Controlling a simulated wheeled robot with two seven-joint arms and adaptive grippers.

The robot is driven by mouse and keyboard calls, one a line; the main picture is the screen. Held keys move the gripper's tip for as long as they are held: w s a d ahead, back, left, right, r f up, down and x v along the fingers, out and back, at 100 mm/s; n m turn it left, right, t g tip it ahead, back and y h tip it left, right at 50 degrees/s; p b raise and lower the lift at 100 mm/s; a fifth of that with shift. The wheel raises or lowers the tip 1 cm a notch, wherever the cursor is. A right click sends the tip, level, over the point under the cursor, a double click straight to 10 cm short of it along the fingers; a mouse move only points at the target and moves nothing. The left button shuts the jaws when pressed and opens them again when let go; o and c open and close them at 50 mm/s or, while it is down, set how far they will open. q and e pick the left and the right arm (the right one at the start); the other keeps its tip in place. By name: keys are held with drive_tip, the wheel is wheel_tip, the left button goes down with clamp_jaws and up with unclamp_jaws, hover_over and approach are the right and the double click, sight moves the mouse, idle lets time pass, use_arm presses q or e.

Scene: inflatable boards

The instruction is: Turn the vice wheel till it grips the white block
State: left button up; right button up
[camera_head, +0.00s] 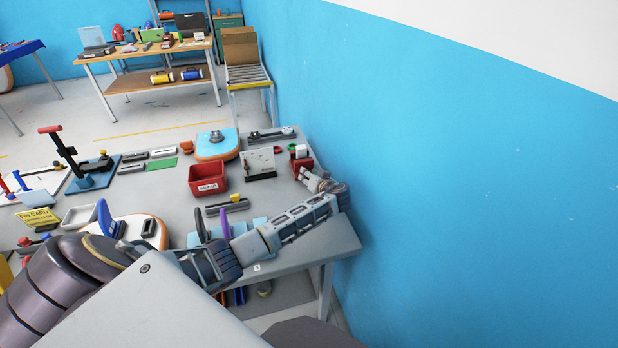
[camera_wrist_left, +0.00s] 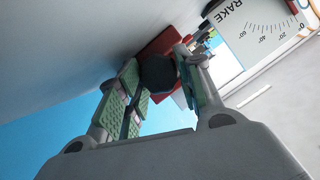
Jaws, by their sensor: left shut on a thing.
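The red vice (camera_head: 302,164) stands near the right edge of the grey table in the head view. The white block (camera_head: 301,151) sits at its top; I cannot tell whether the jaws touch it. My left gripper (camera_head: 314,180) reaches the near side of the vice. In the left wrist view, my left gripper (camera_wrist_left: 158,90) has its green-padded fingers on either side of the dark round vice wheel (camera_wrist_left: 158,73), shut on it. The red vice (camera_wrist_left: 162,44) shows behind the wheel. The wheel is hidden by the gripper in the head view. My right gripper is out of view.
A white scale board (camera_head: 258,163) stands left of the vice, and shows close by in the wrist view (camera_wrist_left: 255,30). A red bin (camera_head: 207,179) lies further left. The blue wall (camera_head: 430,170) is close on the right. Bare table (camera_head: 335,235) lies in front.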

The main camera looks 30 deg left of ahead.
use_arm(q)
drive_tip(key=shift+m+g+y, duration=0.3)
drive_tip(key=shift+m+y, duration=0.2)
drive_tip(key=shift+m, duration=0.4)
drive_tip(key=o, duration=1)
drive_tip(key=shift+f, duration=0.15)
drive_tip(key=shift+v, duration=4.05)
drive_tip(key=shift+w, duration=0.1)
